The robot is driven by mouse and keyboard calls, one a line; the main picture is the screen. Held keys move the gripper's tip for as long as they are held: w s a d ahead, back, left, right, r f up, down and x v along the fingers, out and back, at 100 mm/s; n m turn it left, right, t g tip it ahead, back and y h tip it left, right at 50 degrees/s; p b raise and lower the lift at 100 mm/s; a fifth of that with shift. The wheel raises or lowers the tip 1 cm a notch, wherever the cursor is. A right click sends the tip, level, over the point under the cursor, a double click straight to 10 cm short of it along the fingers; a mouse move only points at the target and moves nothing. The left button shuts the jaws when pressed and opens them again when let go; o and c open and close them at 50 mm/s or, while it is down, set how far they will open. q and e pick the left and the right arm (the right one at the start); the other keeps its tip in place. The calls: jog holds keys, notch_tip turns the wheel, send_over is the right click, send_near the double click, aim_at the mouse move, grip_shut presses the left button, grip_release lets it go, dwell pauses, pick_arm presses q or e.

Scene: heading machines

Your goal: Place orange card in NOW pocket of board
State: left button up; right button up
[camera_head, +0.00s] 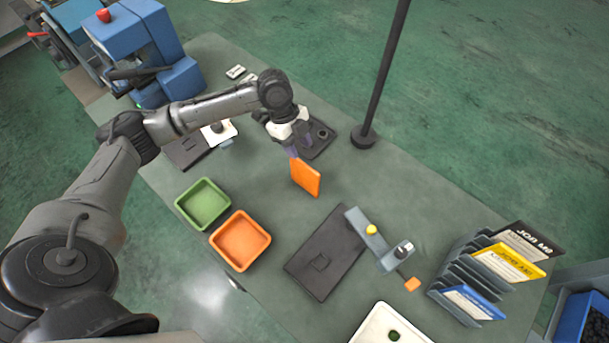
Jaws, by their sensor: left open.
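The orange card (305,178) stands upright, slightly tilted, near the middle of the grey table. My left gripper (291,152) reaches down from behind it, with its fingertips at the card's upper left edge. Its jaws are open; whether the fingertips touch the card I cannot tell. The board (455,275) at the right end of the table has several slanted dark pockets. A black card, a yellow card (508,262) and a blue card (473,303) stick out of it. The NOW label is not readable. My right gripper is not in view.
A green tray (203,204) and an orange tray (240,241) stand left of the card. A dark plate (325,252) and a grey gauge fixture (376,240) lie between card and board. A dark pole (375,100) rises at the far edge. A white tray (372,327) is in front.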

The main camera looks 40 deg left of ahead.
aim_at(305, 164)
pick_arm(q)
jog(key=shift+x, duration=4.4)
jog(key=shift+d+f, duration=0.1)
jog(key=shift+f, duration=0.2)
jog(key=shift+f+p, duration=0.25)
jog(key=shift+p, duration=0.15)
grip_shut()
